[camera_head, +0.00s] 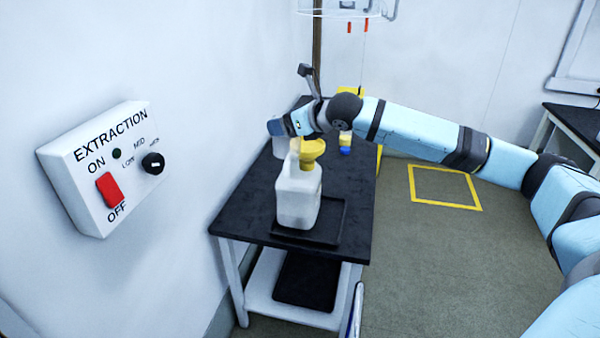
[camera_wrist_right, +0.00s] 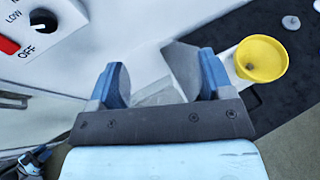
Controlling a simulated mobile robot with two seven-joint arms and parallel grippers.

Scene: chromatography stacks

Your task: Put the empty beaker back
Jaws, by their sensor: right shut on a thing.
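My right gripper (camera_head: 277,128) reaches in from the right, over the far left part of the black table, near the wall. In the right wrist view its two blue fingers (camera_wrist_right: 163,75) are shut on a clear, pale beaker (camera_wrist_right: 160,94), seen only in part between them. In the head view a pale bit of the beaker (camera_head: 279,148) shows below the gripper, behind the jug. I cannot tell whether it touches the table. My left gripper is not in view.
A white jug (camera_head: 298,200) with a yellow funnel (camera_head: 312,150) stands in a black tray (camera_head: 328,232) on the table (camera_head: 235,215); the funnel (camera_wrist_right: 262,58) is right of my fingers in the wrist view. A small blue-and-yellow item (camera_head: 346,146) stands behind. An extraction switch box (camera_head: 105,165) is on the wall.

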